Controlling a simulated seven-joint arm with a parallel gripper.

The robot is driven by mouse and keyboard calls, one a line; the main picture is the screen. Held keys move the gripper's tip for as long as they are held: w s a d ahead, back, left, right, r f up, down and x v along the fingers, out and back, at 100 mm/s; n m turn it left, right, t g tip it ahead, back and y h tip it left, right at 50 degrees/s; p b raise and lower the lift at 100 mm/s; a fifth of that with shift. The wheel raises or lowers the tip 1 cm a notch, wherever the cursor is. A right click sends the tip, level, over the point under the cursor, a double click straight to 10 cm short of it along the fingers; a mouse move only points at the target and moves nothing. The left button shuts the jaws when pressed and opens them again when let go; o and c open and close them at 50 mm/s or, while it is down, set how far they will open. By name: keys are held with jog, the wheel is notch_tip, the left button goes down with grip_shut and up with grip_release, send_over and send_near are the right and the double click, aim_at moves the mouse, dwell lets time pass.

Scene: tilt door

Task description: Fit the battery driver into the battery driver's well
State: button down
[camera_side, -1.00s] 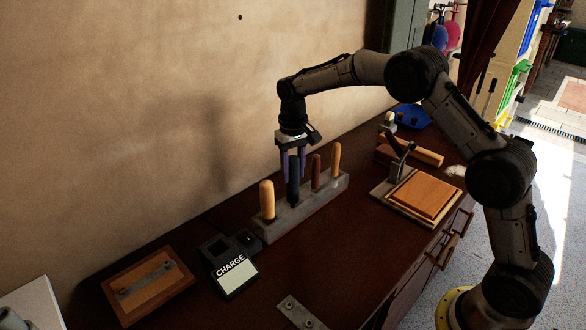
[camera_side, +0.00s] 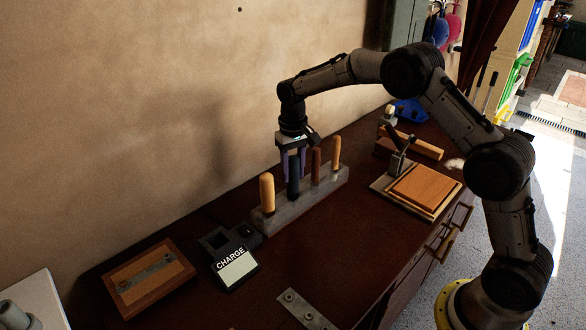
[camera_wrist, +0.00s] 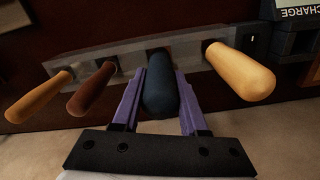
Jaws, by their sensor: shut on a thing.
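The battery driver, seen as a dark blue handle (camera_side: 294,186), stands upright in a slot of the grey tool rack (camera_side: 290,213). My gripper (camera_side: 293,165) points down over it, with a purple finger on each side. In the wrist view, my gripper (camera_wrist: 160,78) is shut on the dark blue handle (camera_wrist: 159,92). The handle's lower end is hidden in the rack. A black charger (camera_side: 230,258) marked CHARGE stands left of the rack, with a dark square opening (camera_side: 215,241) at its top; this looks like the well. The charger's edge (camera_wrist: 295,40) shows in the wrist view.
A yellow handle (camera_side: 267,191) stands left of the held one; a brown handle (camera_side: 316,167) and an orange one (camera_side: 336,152) stand close on its right. A wooden board (camera_side: 149,279) lies left of the charger, a metal plate (camera_side: 302,309) in front. Bench between is clear.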

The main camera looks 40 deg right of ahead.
jog(key=shift+f, duration=0.25)
jog(key=shift+c, duration=1.8)
grip_release()
jog(key=shift+f, duration=0.1)
notch_tip(320, 180, up, 14)
jog(key=shift+f, duration=0.1)
